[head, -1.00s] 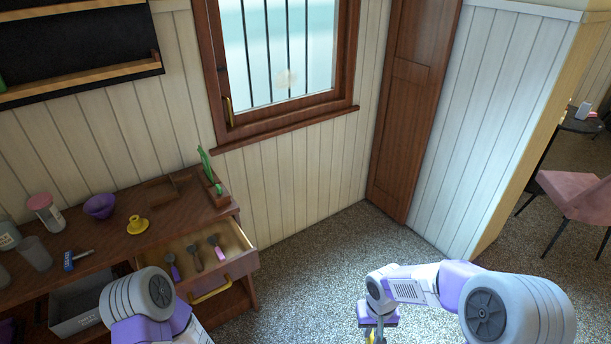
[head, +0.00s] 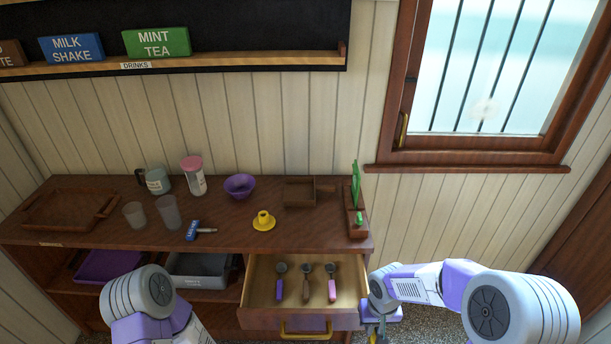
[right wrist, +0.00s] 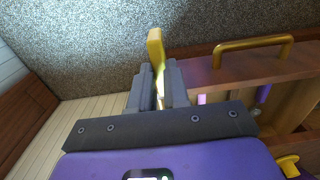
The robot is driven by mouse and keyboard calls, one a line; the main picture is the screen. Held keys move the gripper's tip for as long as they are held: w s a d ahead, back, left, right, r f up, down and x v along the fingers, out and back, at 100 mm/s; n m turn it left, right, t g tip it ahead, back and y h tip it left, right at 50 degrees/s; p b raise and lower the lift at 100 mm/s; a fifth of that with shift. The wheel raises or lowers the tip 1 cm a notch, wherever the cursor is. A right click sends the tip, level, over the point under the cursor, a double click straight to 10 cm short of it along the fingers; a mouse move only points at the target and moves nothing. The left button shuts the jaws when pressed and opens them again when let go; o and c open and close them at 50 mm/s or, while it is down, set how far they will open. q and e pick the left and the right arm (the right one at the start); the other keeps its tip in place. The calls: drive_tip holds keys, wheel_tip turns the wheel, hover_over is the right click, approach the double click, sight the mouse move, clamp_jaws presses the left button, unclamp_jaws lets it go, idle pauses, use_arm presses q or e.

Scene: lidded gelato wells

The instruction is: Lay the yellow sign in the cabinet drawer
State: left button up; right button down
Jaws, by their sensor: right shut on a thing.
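My right gripper (head: 377,328) hangs low beside the right front corner of the open cabinet drawer (head: 258,318). In the right wrist view its two fingers (right wrist: 158,88) are shut on the yellow sign (right wrist: 155,48), a narrow piece seen nearly edge-on. The sign's lettering does not show, and the fingers hide part of it. The drawer's front and brass handle (right wrist: 253,44) are to the right of the fingers there. Three scoops (head: 306,282) lie in the drawer, with bare wood around them. My left arm shows at lower left, but its gripper does not.
A grey bin (head: 200,268) is left of the drawer. The speckled floor at right is open.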

drive_tip(key=f+b, duration=0.1)
drive_tip(key=f, duration=0.1)
drive_tip(key=f+b, duration=0.1)
drive_tip(key=f, duration=0.1)
drive_tip(key=shift+s+b, duration=0.2)
drive_tip(key=shift+b, duration=0.2)
drive_tip(key=shift+w+f+b, duration=0.1)
drive_tip(key=shift+f+b, duration=0.2)
drive_tip(key=shift+b, duration=0.05)
use_arm(q)
wheel_tip(320, 180, down, 4)
drive_tip(key=shift+s+f, duration=0.15)
drive_tip(key=shift+f, duration=0.1)
use_arm(e)
drive_tip(key=shift+r, duration=0.1)
use_arm(q)
drive_tip(key=shift+c, duration=0.3)
use_arm(e)
drive_tip(key=shift+a, duration=0.1)
